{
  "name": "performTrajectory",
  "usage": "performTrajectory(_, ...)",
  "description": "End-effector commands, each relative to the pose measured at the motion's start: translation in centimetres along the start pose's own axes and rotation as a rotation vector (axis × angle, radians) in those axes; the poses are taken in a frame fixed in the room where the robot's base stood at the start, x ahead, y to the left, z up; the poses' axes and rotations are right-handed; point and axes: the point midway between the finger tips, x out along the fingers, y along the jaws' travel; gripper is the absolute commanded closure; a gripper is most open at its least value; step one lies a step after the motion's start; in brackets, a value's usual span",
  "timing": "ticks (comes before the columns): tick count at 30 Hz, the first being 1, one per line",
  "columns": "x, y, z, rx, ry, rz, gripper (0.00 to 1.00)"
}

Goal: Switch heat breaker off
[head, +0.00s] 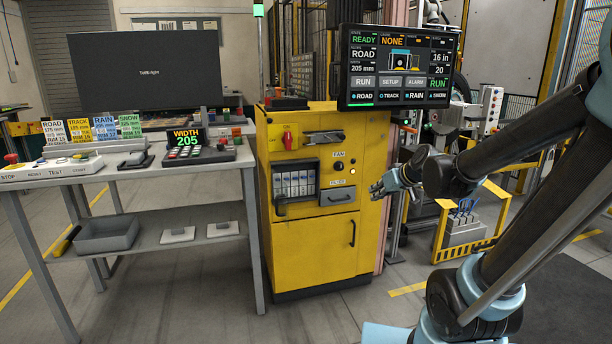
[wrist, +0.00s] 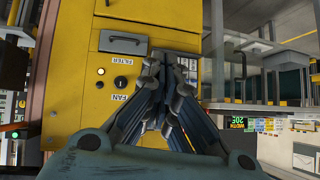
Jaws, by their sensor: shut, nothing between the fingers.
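The yellow cabinet (head: 315,245) has a row of several pale breakers (head: 293,184) in a dark-framed opening on its left front. Labels on them are too small to read, so I cannot tell which is the heat breaker. A dark bar handle (head: 295,206) runs along the bottom of the opening. My gripper (head: 376,191) is shut and empty, to the right of the breakers near the cabinet's right edge. In the wrist view my gripper (wrist: 168,62) points at the cabinet front (wrist: 70,60), and its fingers cover most of the breaker area.
A red rotary switch (head: 287,140) sits above the breakers. The FAN knob (head: 338,166) and grey FILTER drawer (head: 338,195) lie between breakers and gripper. A monitor (head: 398,68) hangs above. A grey workbench (head: 150,168) stands close on the left.

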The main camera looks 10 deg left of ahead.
Motion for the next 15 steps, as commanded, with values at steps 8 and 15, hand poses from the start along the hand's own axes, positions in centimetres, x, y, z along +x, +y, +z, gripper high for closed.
performTrajectory(8,5.4,-2.6,-7.8,-0.093,0.222,-0.066,1.0)
performTrajectory(15,9.6,-4.6,-12.8,-0.138,0.398,-0.077,1.0)
